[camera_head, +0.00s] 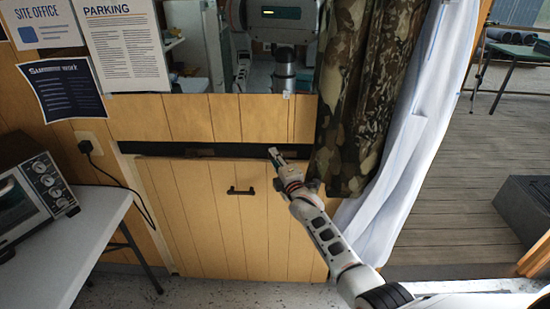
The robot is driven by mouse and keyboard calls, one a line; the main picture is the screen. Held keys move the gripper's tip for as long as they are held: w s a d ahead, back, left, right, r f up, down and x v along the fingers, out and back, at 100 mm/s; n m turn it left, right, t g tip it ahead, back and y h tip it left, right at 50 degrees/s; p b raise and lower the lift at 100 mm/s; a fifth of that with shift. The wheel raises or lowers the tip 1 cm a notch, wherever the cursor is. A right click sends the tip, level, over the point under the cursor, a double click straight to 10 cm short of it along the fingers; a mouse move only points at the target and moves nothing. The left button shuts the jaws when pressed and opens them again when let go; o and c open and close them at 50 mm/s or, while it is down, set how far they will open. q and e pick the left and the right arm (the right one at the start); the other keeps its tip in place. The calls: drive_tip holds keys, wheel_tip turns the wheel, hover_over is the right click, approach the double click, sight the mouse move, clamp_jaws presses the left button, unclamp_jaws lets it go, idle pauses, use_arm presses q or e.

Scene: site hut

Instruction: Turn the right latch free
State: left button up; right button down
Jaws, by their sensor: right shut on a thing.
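A wooden panel (215,225) with a small black handle (240,191) is set in the wood-clad wall. A dark gap (160,149) runs along its top edge. My right gripper (275,154) reaches up from the lower right and is at the right part of this gap. It is shut on the right latch, which the fingers mostly hide, so its angle cannot be told. A small dark piece, perhaps the left latch (200,152), shows further left in the gap. My left gripper is not in view.
A mirror (205,60) above the panel reflects me. A camouflage curtain (362,90) and a white sheet (412,130) hang close to the right of my right arm. A white table (85,235) with a toaster oven (35,190) stands at the left. Decking (450,190) lies at the right.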

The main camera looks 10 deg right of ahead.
drive_tip(key=shift+f, duration=0.1)
drive_tip(key=c, duration=2.2)
unclamp_jaws()
drive_tip(key=shift+s, duration=0.15)
drive_tip(key=s, duration=0.8)
drive_tip(key=s+d, duration=0.1)
drive_tip(key=s, duration=0.2)
drive_tip(key=shift+s+d, duration=0.1)
drive_tip(key=shift+s, duration=0.3)
drive_tip(key=s+f+m+g, duration=0.2)
drive_tip(key=s+f+m, duration=0.3)
drive_tip(key=s, duration=0.6)
drive_tip(key=s+f+m+g, duration=0.2)
drive_tip(key=s+f+m, duration=0.3)
drive_tip(key=s+f, duration=0.3)
drive_tip(key=s+a+f+m+g+y, duration=0.1)
drive_tip(key=s+f+m+g, duration=0.2)
drive_tip(key=s, duration=1.3)
drive_tip(key=shift+s+f+m, duration=0.1)
drive_tip(key=shift+f+m, duration=0.4)
drive_tip(key=shift+f, duration=0.65)
drive_tip(key=shift+s+f+m, duration=0.1)
drive_tip(key=shift+f+m, duration=0.4)
drive_tip(key=shift+f, duration=0.65)
